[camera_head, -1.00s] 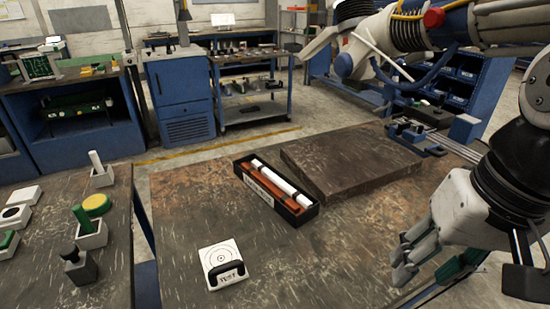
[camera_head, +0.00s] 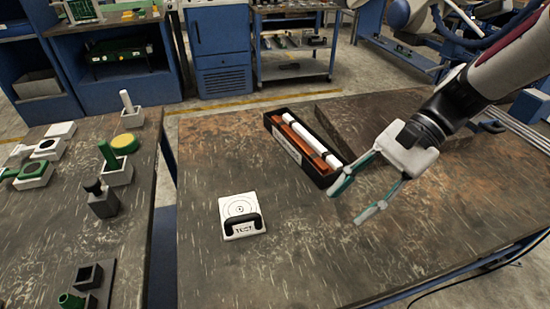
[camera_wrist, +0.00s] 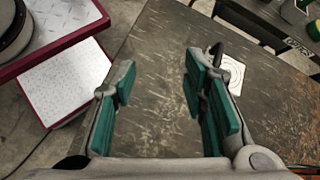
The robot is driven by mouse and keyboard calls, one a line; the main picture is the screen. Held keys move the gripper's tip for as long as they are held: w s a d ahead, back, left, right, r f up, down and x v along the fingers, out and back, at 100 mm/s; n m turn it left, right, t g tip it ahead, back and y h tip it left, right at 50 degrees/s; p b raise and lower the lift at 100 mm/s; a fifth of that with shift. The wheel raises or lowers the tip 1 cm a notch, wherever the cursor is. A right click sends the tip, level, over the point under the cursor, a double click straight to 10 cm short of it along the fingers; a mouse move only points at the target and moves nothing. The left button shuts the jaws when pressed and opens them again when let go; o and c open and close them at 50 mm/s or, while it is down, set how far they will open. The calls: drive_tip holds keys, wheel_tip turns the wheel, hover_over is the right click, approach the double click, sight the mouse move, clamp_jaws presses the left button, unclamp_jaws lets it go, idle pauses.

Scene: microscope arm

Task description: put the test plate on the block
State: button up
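The test plate (camera_head: 241,212) is a white square with a printed ring target, a TEST label and a black handle along its near edge. It lies flat on the near table. It also shows in the wrist view (camera_wrist: 233,72), partly hidden behind the right finger. My gripper (camera_head: 350,203) is open and empty, above the table to the right of the plate and apart from it. In the wrist view its green-padded fingers (camera_wrist: 160,105) are wide apart. A dark raised slab (camera_head: 345,112) lies behind my arm at the back of the table. I cannot tell if it is the block.
A black tray (camera_head: 285,145) with white and orange rods stands between plate and slab. The left table (camera_head: 60,225) holds several small white and dark blocks, some with green or white pegs, and a yellow disc (camera_head: 125,142). The table (camera_head: 290,260) around the plate is clear.

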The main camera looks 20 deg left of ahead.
drive_tip(key=w+a+f+m+g+y+b, duration=0.2)
drive_tip(key=w+a+f+m+g+y, duration=0.15)
drive_tip(key=w+a+f, duration=0.35)
drive_tip(key=m+y+b, duration=0.1)
drive_tip(key=m+y, duration=0.3)
drive_tip(key=y, duration=0.1)
approach(250, 215)
drive_tip(key=shift+h, duration=0.25)
drive_tip(key=x, duration=0.4)
drive_tip(key=f+x, duration=0.1)
drive_tip(key=x, duration=0.1)
drive_tip(key=shift+w+a+p, duration=0.1)
drive_tip(key=shift+w+p, duration=0.15)
drive_tip(key=shift+p, duration=0.05)
drive_tip(key=x, duration=0.4)
drive_tip(key=shift+s+r, duration=0.25)
drive_tip(key=shift+s+a, duration=0.25)
drive_tip(key=shift+a, duration=0.15)
clamp_jaws()
